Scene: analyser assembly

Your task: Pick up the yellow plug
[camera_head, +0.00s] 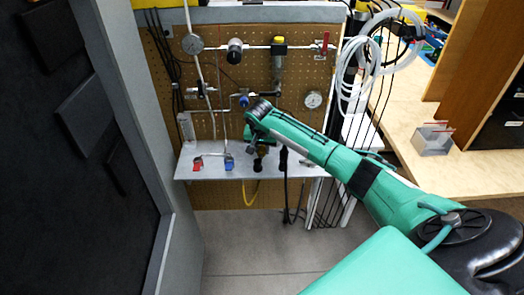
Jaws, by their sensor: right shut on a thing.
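My right arm reaches in from the right, and its gripper (259,149) hangs over the grey shelf in front of the pegboard. It is shut on a small yellow plug (263,149), mostly hidden by the fingers and very small in the picture. A dark fitting sits just below the fingertips; I cannot tell whether the plug touches it. A yellow cable (254,190) hangs below the shelf under the gripper. My left gripper is out of view.
On the shelf (212,168), a red connector (197,164) and a blue connector (229,161) stand left of the gripper. The pegboard (215,125) behind carries pipes, gauges and a red-handled valve (323,45). A dark cable hangs right of the gripper. A grey frame stands at left.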

